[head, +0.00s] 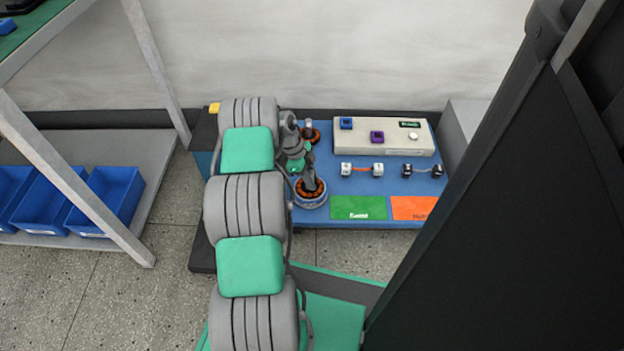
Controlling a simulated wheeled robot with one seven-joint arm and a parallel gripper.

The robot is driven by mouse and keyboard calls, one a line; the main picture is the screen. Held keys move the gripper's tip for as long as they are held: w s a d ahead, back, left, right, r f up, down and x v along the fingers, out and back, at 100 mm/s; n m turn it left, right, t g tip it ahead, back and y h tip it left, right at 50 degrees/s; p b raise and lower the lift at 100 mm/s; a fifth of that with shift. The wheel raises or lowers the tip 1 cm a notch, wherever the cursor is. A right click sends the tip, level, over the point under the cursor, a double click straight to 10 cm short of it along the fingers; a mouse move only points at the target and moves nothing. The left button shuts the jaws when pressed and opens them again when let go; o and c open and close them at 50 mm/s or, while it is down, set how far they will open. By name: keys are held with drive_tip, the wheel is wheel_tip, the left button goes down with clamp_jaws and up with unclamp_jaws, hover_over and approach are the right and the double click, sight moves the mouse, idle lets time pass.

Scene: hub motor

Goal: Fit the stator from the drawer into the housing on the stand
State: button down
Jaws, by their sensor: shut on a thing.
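A stator (302,191) with orange-brown windings is at the front left of the blue bench top. It sits at the mouth of the round grey housing (311,203); whether it is fully seated I cannot tell. My gripper (311,183) reaches down from above into the middle of this stator and is shut on it. The fingertips are small and partly hidden. A second round part with orange windings (312,133) is farther back, partly hidden by my wrist. The stand under the housing is hard to make out. I cannot identify the drawer.
A pale box (385,146) with blue and purple sockets stands at the back right. White connectors (346,169) and dark connectors (408,171) lie before it. Green (358,208) and orange (416,208) mats lie at the front edge. Blue bins (108,195) are far left.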

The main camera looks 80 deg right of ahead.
sight(304, 185)
drive_tip(key=shift+f, duration=0.45)
drive_tip(key=shift+f, duration=0.2)
idle(0.9)
drive_tip(key=c, duration=1.1)
unclamp_jaws()
drive_tip(key=shift+f, duration=0.1)
drive_tip(key=p+v, duration=0.2)
drive_tip(key=v, duration=0.6)
drive_tip(key=shift+p, duration=0.4)
